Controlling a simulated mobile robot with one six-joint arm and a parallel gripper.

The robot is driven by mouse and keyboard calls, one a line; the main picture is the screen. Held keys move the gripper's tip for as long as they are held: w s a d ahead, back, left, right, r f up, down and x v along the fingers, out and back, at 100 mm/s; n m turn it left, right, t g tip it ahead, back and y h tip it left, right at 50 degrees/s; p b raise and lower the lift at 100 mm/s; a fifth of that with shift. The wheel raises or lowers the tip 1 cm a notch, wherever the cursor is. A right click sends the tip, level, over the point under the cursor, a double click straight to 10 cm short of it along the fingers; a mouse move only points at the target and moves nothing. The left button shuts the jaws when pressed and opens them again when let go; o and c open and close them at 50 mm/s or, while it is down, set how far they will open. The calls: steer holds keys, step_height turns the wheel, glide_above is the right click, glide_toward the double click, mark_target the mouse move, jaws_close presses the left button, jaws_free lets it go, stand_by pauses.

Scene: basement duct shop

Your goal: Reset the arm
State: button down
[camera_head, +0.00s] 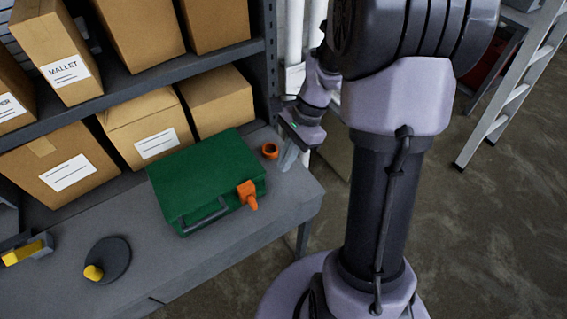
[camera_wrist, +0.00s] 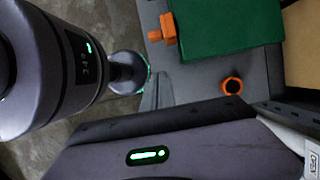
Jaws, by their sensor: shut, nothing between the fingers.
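My arm reaches out beyond my column, and my gripper (camera_head: 287,160) hangs near the right end of the grey workbench (camera_head: 283,215). Its pale fingers are shut and empty. In the wrist view the fingers (camera_wrist: 157,90) show above the wrist housing, over grey bench surface. An orange ring-shaped part (camera_head: 270,151) stands on the bench just left of the fingers. It also shows in the wrist view (camera_wrist: 232,86), apart from them. Whether the fingertips touch the bench I cannot tell.
A green case (camera_head: 205,178) with an orange latch (camera_head: 247,194) lies on the bench. A dark disc with a yellow knob (camera_head: 108,260) is at the front left. Shelves with cardboard boxes (camera_head: 140,120) stand behind.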

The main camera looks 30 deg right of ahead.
steer(key=shift+d, duration=0.15)
steer(key=s+a+r+n+t+h+b, duration=0.1)
steer(key=s+a+n+t+b, duration=0.5)
steer(key=s+a+n+b, duration=0.6)
steer(key=shift+a+n+h+b, duration=0.7)
steer(key=shift+a+b, duration=0.4)
steer(key=shift+b, duration=0.35)
steer(key=shift+s+r, duration=0.1)
